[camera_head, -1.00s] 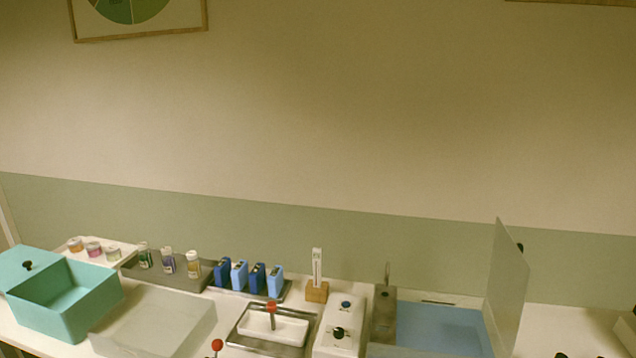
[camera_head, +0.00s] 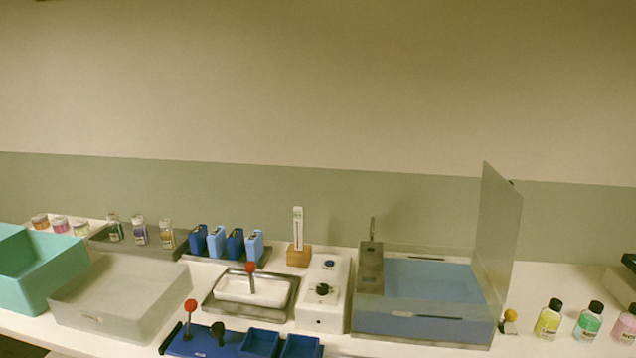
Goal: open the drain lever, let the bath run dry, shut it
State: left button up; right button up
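The bath (camera_head: 415,327) is a clear-walled tub at right of centre holding blue water (camera_head: 432,280). A grey panel with a thin spout (camera_head: 371,254) stands along its left side. A tall translucent lid (camera_head: 496,232) stands upright at its right side. A small lever with a yellow-orange knob (camera_head: 510,316) is at the bath's right front corner; it looks like the drain lever, but its setting cannot be told. Neither of my grippers is in view.
A white box with knobs (camera_head: 323,306) stands left of the bath. Farther left are a white basin with a red-knobbed lever (camera_head: 251,267), a blue tray with another red knob (camera_head: 190,304), and a teal box (camera_head: 48,279). Several small bottles (camera_head: 588,322) stand at right.

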aim_at(510, 315)
jog(key=l, duration=1.3)
jog(key=k+l, duration=0.1)
jog(key=l, duration=1.2)
